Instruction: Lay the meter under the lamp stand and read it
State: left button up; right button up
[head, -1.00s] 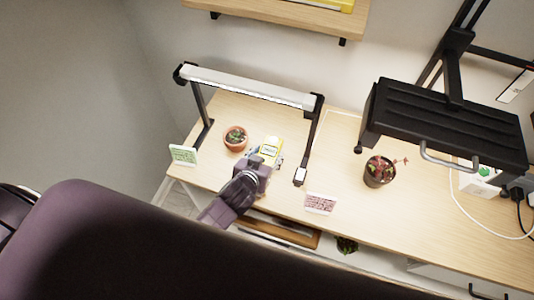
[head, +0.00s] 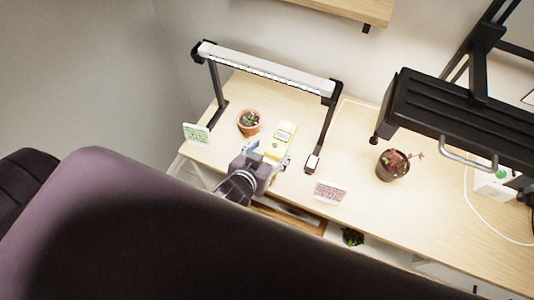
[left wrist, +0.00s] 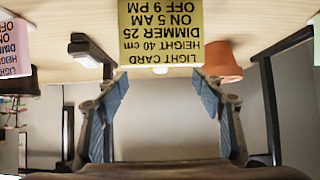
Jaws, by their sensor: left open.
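My left gripper (head: 269,155) is open at the meter's near end, fingers spread, empty. In the left wrist view, which is upside down, a yellow light card (left wrist: 160,33) with printed text stands ahead between the open fingers (left wrist: 156,100). It hides most of what is behind it; a small white rounded part shows at its edge. I cannot read the display. My right gripper is not in view.
A terracotta pot (head: 249,123) stands left of the meter. A green card (head: 196,133) and a pink card (head: 331,192) stand near the front edge. A dark pot (head: 392,165) and a black lamp (head: 460,120) are at the right.

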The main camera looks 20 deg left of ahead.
pick_arm(q)
jog(key=shift+v, duration=1.4)
